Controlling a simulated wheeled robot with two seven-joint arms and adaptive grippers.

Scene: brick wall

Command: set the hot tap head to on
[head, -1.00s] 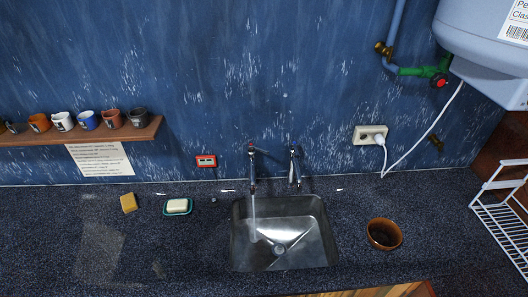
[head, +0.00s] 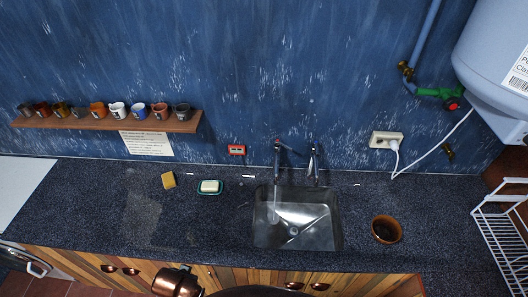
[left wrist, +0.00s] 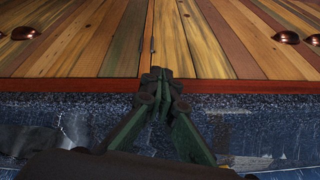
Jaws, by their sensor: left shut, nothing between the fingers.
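Two metal taps stand at the back of the sink. The left tap (head: 277,155) has a small red mark on top, and a thin pale stream seems to fall from its spout into the basin. The right tap (head: 314,162) stands beside it, with no stream visible. The tap heads are too small to read their exact angle. My left gripper (left wrist: 160,78) is shut and empty in the left wrist view, by the wooden cabinet fronts and the counter edge. Its fingers do not show in the head view, and no tap shows in the wrist view. My right gripper is not in view.
The steel sink (head: 330,222) is set in a dark speckled counter (head: 100,215). A soap dish (head: 210,187), a yellow sponge (head: 168,180) and a brown bowl (head: 386,229) lie around it. A wire rack (head: 500,225) stands at right. A shelf of cups (head: 100,122) is on the wall.

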